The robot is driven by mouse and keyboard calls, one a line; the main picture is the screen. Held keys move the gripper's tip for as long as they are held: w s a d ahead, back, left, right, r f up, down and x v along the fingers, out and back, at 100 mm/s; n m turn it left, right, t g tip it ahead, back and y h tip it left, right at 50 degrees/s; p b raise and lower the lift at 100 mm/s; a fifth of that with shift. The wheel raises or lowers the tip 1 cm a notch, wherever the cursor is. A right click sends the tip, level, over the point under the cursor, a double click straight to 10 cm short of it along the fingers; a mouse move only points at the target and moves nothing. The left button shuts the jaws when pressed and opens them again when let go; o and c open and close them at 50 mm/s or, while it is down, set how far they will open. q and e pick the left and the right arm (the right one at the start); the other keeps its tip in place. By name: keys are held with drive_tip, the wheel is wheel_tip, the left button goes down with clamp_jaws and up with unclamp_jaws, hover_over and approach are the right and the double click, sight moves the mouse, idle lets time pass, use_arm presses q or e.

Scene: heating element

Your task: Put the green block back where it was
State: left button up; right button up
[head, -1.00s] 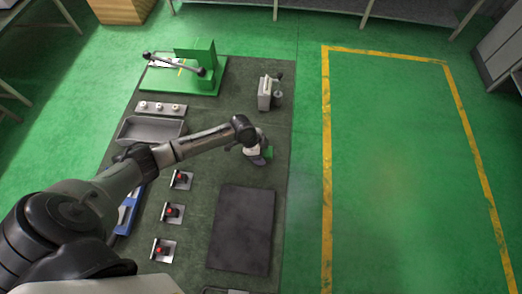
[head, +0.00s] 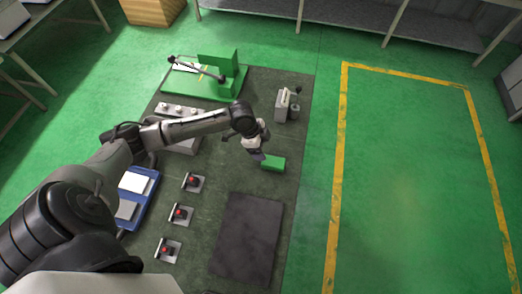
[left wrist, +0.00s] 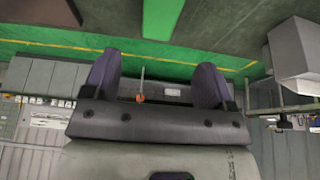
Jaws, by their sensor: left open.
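The green block (head: 273,163) lies on the dark mat, right of centre in the head view, between the dark slab and the small grey device. It also shows as a green bar at the top of the left wrist view (left wrist: 162,18). My left gripper (head: 257,155) is just to the left of the block in the head view, empty, with a visible space between its fingers. In the left wrist view its fingers (left wrist: 156,78) stand apart, and the block lies beyond their tips. My right gripper is not in view.
A dark slab (head: 248,240) lies nearer on the mat. A grey device (head: 284,105) stands beyond the block. A green fixture (head: 205,85) is at the back. Several red-button units (head: 180,214) and a blue tray (head: 146,200) are to the left. The yellow-marked floor is clear.

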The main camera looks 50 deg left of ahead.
use_arm(q)
drive_tip(key=s+d+f, duration=0.1)
drive_tip(key=s+d, duration=0.3)
drive_tip(key=s+d+f+n, duration=0.1)
drive_tip(key=s+d, duration=0.3)
drive_tip(key=s+d+f+n, duration=0.1)
drive_tip(key=s+d, duration=0.3)
drive_tip(key=shift+s+d+f, duration=0.1)
drive_tip(key=shift+s+d, duration=0.1)
drive_tip(key=shift+d, duration=0.2)
drive_tip(key=s+r+n+t+y, duration=0.1)
drive_tip(key=s+r+n+y, duration=0.2)
drive_tip(key=s+n, duration=0.3)
drive_tip(key=s+a, duration=0.1)
drive_tip(key=s, duration=0.4)
drive_tip(key=shift+s+r+n+y, duration=0.25)
drive_tip(key=shift+r+n+y, duration=0.05)
drive_tip(key=shift+r+n, duration=0.1)
drive_tip(key=shift+d, duration=0.1)
